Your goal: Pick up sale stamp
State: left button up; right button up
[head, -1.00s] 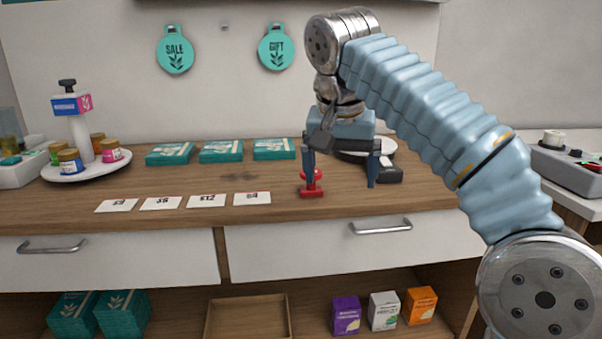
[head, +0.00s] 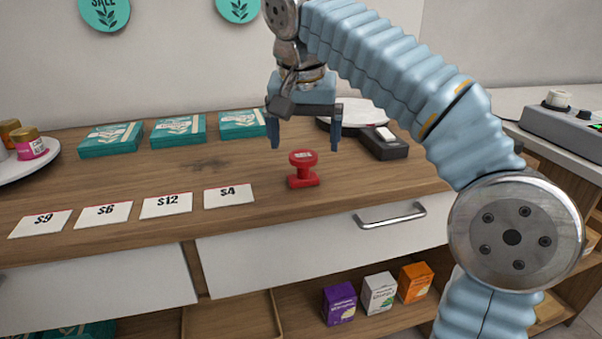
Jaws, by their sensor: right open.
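A red stamp (head: 303,170) with a round knob on a rectangular base stands upright on the wooden counter (head: 250,165), right of the $4 price card. My right gripper (head: 305,146) is open and empty, pointing down. Its two fingers appear above and to either side of the stamp in the picture, apart from it. Whether the gripper is directly over the stamp or farther back cannot be told. My left gripper is not in view.
Price cards (head: 230,196) lie along the counter's front. Teal boxes (head: 178,131) lie behind. A dark device (head: 385,146) and a round plate (head: 362,112) sit behind and right of the stamp. A drawer handle (head: 392,216) juts out below.

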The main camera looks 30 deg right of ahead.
aim_at(304, 157)
jog(key=b+x, duration=0.1)
jog(key=x, duration=0.6)
jog(key=shift+f+b, duration=0.3)
jog(key=shift+f, duration=0.05)
jog(key=shift+a, duration=0.1)
jog(key=c, duration=1.1)
jog(key=shift+r, duration=0.2)
